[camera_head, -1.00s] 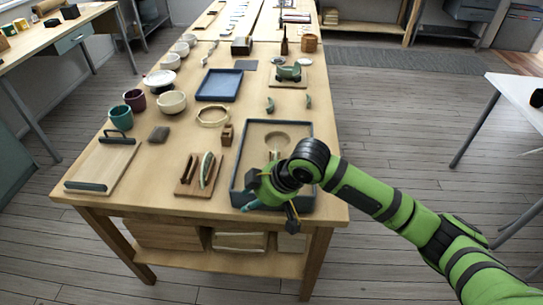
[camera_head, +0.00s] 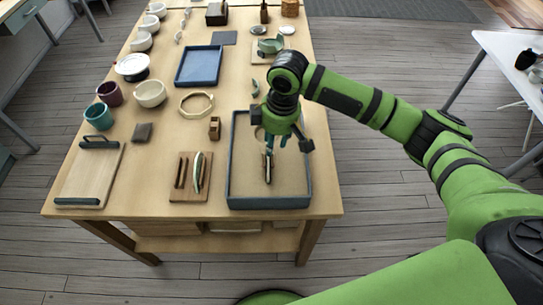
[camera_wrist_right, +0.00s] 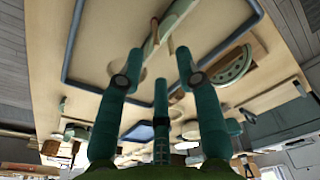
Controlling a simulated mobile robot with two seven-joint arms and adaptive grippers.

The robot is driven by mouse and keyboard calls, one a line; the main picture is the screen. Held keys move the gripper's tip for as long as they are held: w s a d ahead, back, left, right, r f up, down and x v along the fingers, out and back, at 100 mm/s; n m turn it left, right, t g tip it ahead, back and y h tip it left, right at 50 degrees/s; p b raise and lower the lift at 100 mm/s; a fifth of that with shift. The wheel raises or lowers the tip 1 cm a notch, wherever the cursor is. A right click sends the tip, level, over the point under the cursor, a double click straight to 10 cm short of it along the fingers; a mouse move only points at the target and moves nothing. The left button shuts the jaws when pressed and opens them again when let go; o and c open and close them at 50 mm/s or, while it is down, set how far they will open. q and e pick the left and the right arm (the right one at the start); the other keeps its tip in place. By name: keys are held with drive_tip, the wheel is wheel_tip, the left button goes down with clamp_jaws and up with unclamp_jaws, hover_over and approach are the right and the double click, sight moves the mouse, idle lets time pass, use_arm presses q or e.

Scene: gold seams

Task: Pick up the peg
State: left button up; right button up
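A slim wooden piece, which looks like the peg (camera_head: 267,172), lies in the grey-rimmed tray (camera_head: 231,175) at the front right of the table. In the right wrist view, a slim wooden piece (camera_wrist_right: 150,46) and a pale green and white piece (camera_wrist_right: 177,17) show close together beyond the fingertips; I cannot tell whether they touch. My right gripper (camera_head: 275,142) points down over the tray, its fingers spread. In the wrist view the right gripper (camera_wrist_right: 160,75) is open with nothing between its fingers. Its fingers partly hide the tray contents in the head view. My left gripper is not in view.
A wooden rack (camera_head: 177,195) with a curved green shard stands left of the tray, and a small wooden block (camera_head: 215,128) behind it. A blue tray (camera_head: 198,66), an octagonal ring (camera_head: 196,103), bowls and cups stand further back. A board with dark bars (camera_head: 88,176) lies at left.

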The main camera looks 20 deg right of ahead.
drive_tip(key=p, duration=0.1)
hover_over(272, 163)
drive_tip(key=f, duration=0.5)
drive_tip(key=shift+w+d, duration=0.1)
drive_tip(key=shift+d, duration=0.1)
drive_tip(key=shift+r, duration=0.1)
clamp_jaws()
